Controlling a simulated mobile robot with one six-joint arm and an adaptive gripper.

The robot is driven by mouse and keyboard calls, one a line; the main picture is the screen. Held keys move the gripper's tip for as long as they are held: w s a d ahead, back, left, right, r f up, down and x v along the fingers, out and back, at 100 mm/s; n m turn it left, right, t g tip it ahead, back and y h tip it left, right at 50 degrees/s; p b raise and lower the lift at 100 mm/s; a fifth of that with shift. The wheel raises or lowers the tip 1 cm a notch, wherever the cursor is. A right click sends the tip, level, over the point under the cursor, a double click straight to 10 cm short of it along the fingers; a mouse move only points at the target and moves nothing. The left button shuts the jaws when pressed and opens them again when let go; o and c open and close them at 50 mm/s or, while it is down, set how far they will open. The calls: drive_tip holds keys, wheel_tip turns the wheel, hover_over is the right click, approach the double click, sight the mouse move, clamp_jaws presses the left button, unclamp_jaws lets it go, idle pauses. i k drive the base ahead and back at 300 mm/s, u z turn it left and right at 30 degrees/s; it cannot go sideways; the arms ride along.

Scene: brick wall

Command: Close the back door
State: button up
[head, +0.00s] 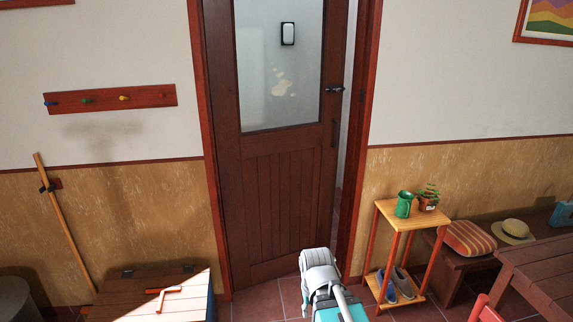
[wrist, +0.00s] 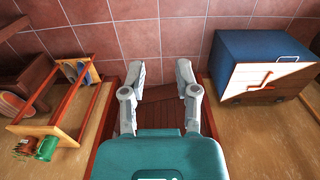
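The back door (head: 275,190) is dark brown wood with a frosted glass pane. It stands slightly ajar: a narrow gap shows between its right edge and the red-brown frame (head: 360,150). A black lever handle (head: 334,89) sits near its right edge. My gripper shows in the wrist view (wrist: 161,68) with its fingers spread apart and nothing between them. In the head view my arm's end is low, in front of the door's lower right. The wrist view looks inverted, with dark planks (wrist: 165,115), seemingly the door, below the fingers. I cannot tell whether anything touches.
A small wooden stand (head: 386,212) with a green mug, a plant and shoes is right of the doorway. A bench (head: 455,262) and a table (head: 540,270) are farther right. A wooden-lidded blue chest (head: 130,290) is at left. Tiled floor lies before the door.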

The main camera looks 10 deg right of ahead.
sight(278, 185)
drive_tip(key=z, duration=0.1)
drive_tip(key=i, duration=1.1)
drive_tip(key=z, duration=0.35)
drive_tip(key=i, duration=0.95)
drive_tip(key=z, duration=0.15)
